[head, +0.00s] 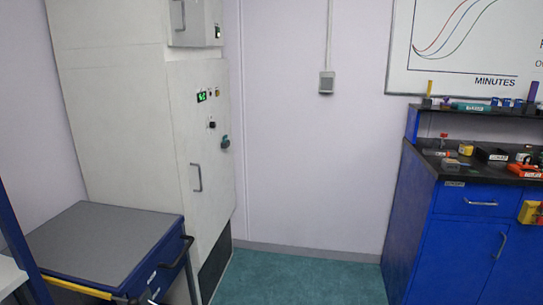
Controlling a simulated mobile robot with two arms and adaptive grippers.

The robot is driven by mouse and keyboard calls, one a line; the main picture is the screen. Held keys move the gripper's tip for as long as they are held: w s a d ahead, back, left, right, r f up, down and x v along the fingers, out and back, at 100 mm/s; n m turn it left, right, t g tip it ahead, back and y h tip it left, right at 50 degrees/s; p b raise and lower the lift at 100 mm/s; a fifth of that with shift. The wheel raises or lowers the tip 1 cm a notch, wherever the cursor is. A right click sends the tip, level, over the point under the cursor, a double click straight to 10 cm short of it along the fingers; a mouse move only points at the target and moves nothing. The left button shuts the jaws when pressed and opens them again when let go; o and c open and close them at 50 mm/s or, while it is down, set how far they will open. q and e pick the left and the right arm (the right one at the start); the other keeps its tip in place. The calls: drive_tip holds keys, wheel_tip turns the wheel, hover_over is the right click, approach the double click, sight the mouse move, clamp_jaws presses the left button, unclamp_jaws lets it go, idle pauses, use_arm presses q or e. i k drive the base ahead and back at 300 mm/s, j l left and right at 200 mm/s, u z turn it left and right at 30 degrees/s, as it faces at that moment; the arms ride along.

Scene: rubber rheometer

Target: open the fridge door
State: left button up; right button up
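A tall off-white cabinet that looks like the fridge (115,110) stands against the wall at the left in the head view. Its larger lower door (210,150) looks shut and carries a vertical grey bar handle (196,178). A small green lit display (201,96) and a few small controls sit near the top of that door. A smaller upper door (192,25) also looks shut, with its own handle (180,14), and is cut off by the top of the picture. Neither of my grippers is in view.
A blue cart (105,240) with a grey top and dark handle stands close before the cabinet. A blue bench (455,240) with small items on top stands at the right. Teal floor (300,280) between them is clear. A whiteboard (460,45) hangs above the bench.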

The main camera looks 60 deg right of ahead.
sight(205, 164)
drive_tip(key=z, duration=1.55)
drive_tip(key=i+l+u, duration=0.1)
drive_tip(key=i+l, duration=0.15)
